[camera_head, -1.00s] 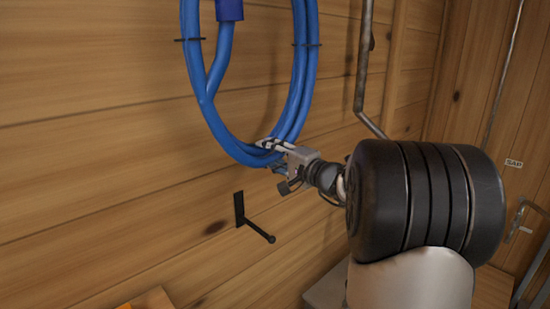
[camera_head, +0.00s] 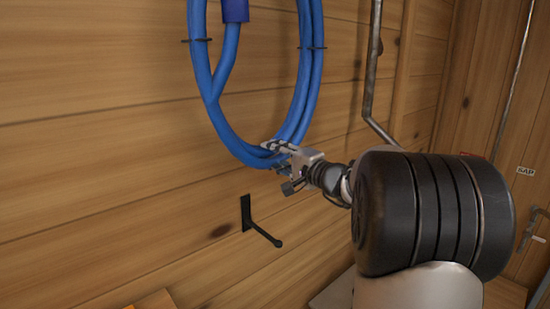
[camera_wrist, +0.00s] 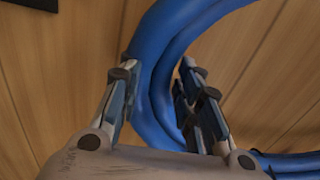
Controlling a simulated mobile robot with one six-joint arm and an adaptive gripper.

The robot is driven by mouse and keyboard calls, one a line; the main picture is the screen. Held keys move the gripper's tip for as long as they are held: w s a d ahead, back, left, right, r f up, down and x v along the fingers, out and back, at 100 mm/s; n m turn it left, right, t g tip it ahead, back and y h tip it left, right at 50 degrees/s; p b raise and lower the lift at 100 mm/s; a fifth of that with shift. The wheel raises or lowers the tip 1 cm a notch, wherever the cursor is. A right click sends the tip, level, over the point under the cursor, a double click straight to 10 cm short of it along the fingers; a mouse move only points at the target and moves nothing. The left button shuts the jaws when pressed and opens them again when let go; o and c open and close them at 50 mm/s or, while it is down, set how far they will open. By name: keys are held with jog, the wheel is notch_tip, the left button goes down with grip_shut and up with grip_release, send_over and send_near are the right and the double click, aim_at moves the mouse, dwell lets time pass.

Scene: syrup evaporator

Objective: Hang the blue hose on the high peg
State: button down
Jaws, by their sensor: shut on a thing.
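The blue hose (camera_head: 226,127) is a coil of several loops bound with dark ties, its top cut off by the upper edge of the head view. My gripper (camera_head: 277,148) is shut on the bottom right of the coil. In the wrist view the hose (camera_wrist: 152,85) passes between the two fingers of my gripper (camera_wrist: 158,90). A black peg (camera_head: 264,235) with a wall plate sticks out of the wall below the coil. The hose is apart from this peg. No higher peg is in the head view.
The wooden plank wall (camera_head: 110,150) lies behind the hose. A grey metal pipe (camera_head: 370,85) runs down the wall right of the coil.

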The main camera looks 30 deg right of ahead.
jog(key=shift+r, duration=0.2)
jog(key=shift+w+a+f+b, duration=0.1)
jog(key=shift+w+f+b, duration=0.2)
jog(key=shift+f+b, duration=0.65)
jog(key=shift+w+f+b, duration=0.3)
jog(key=shift+f+b, duration=0.15)
jog(key=shift+b, duration=0.85)
jog(key=c, duration=1.2)
grip_release()
jog(key=shift+o, duration=0.6)
